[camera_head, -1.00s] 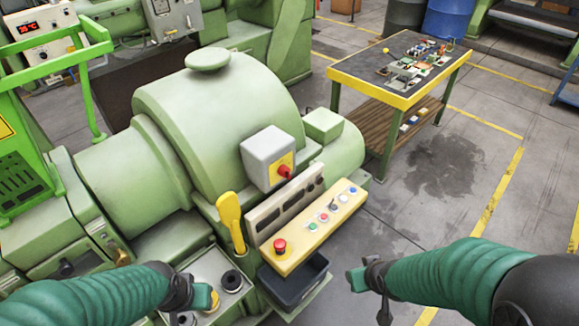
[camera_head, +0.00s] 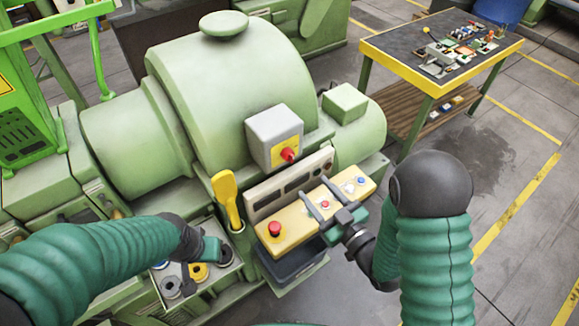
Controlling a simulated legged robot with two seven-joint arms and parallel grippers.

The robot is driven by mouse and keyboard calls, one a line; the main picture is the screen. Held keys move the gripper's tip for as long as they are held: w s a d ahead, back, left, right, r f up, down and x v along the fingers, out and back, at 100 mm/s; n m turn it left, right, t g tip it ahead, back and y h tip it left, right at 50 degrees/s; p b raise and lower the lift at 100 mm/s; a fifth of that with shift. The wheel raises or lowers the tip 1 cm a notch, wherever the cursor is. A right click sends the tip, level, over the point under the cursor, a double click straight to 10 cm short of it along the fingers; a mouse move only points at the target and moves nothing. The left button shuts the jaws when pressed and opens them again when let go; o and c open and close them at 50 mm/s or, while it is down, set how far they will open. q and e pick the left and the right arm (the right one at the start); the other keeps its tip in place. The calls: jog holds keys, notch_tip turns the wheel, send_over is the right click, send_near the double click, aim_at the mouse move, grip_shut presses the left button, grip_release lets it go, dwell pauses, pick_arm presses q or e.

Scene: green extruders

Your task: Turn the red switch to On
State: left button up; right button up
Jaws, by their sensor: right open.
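The red switch (camera_head: 288,155) is a knob on the yellow plate of a grey box (camera_head: 266,135) fixed to the green machine. My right gripper (camera_head: 315,188) is open, with its two fingers apart over the yellow control panel (camera_head: 296,236), below and right of the red switch. It is not touching the switch. A small red button shows between its fingers. My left gripper (camera_head: 213,250) is low on the left, over the tray of round parts, away from the switch. Whether its jaws are open is unclear.
The panel carries a red mushroom button (camera_head: 275,229) and blue and white buttons. A yellow lever (camera_head: 227,197) stands left of it, and a dark bin (camera_head: 290,262) hangs below. A work table (camera_head: 440,95) stands at the back right. Floor right of the machine is clear.

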aim_at(293, 160)
jog(key=b+x, duration=0.6)
jog(key=shift+w+d+r, duration=0.1)
jog(key=shift+w+r, duration=0.15)
jog(key=shift+w, duration=0.05)
jog(key=x, duration=0.6)
jog(key=shift+s+f+p, duration=0.1)
jog(key=shift+f+p, duration=0.1)
jog(key=shift+p, duration=0.15)
jog(key=shift+d, duration=0.25)
jog(key=shift+c, duration=0.9)
pick_arm(q)
jog(key=s+x, duration=0.1)
jog(key=x, duration=0.5)
jog(key=shift+s+d+f, duration=0.2)
jog(key=shift+d+f, duration=0.2)
jog(key=shift+f, duration=0.15)
pick_arm(e)
jog(key=shift+a+r, duration=0.1)
jog(key=shift+a, duration=0.05)
grip_shut()
